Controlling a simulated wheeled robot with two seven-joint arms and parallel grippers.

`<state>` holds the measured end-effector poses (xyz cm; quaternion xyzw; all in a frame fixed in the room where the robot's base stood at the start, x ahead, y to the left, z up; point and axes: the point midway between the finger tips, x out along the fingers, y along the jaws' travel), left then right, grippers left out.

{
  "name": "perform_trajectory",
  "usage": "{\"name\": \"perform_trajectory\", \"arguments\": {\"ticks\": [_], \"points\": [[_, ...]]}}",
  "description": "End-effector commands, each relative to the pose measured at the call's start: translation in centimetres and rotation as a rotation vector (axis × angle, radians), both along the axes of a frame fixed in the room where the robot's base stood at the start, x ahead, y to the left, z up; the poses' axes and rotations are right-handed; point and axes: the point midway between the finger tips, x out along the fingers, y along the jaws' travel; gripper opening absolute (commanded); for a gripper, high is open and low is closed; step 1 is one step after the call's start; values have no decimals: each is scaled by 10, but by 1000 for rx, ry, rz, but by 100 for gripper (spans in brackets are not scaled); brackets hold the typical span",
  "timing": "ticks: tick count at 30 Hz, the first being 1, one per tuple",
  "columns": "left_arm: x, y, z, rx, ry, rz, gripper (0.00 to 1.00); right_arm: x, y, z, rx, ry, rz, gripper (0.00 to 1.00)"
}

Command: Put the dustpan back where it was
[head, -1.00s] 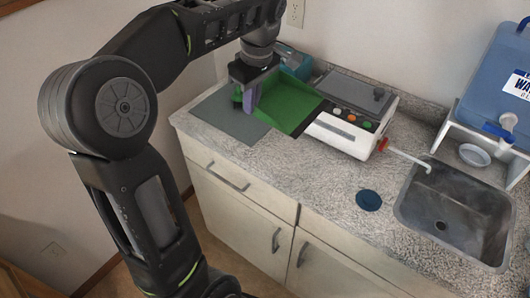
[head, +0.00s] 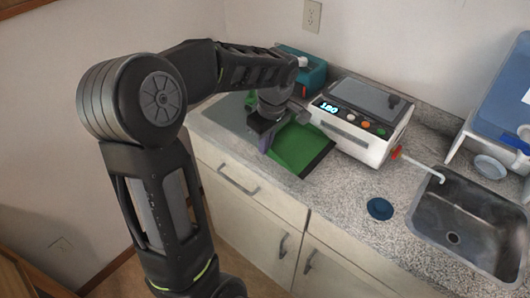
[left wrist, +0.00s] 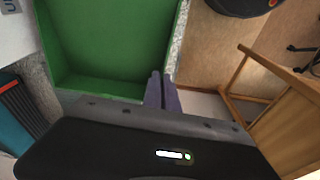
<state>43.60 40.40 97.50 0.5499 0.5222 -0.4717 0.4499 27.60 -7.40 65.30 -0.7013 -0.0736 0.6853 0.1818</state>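The green dustpan (head: 303,145) is at the left part of the speckled counter, its dark front edge toward the counter's front. In the left wrist view the dustpan (left wrist: 105,40) shows its hollow inside and side walls. My left gripper (head: 266,143) is at the dustpan's left side. Its purple fingers (left wrist: 161,92) are almost together, with the dustpan's side wall running in between them. I cannot tell whether the dustpan touches the counter. My right gripper is not in view.
A white device (head: 358,125) with a lit display stands right of the dustpan. Behind is a teal box (head: 307,72). A grey mat (head: 229,111) lies at the left. A dark blue disc (head: 380,208) and a sink (head: 470,225) are to the right. The front middle counter is clear.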

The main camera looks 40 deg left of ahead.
Motion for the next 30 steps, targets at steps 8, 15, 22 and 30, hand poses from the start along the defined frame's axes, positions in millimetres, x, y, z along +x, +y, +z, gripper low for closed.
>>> {"name": "perform_trajectory", "arguments": {"ticks": [8, 15, 22, 30], "points": [[0, 0, -35, 0, 0, 1, 0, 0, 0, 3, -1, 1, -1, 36], [0, 0, -35, 0, -1, 0, 0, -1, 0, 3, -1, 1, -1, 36], [0, 0, -38, 0, 0, 0, 10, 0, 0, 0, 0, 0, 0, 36], [0, 0, -38, 0, 0, 0, 24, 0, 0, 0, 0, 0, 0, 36]]}}
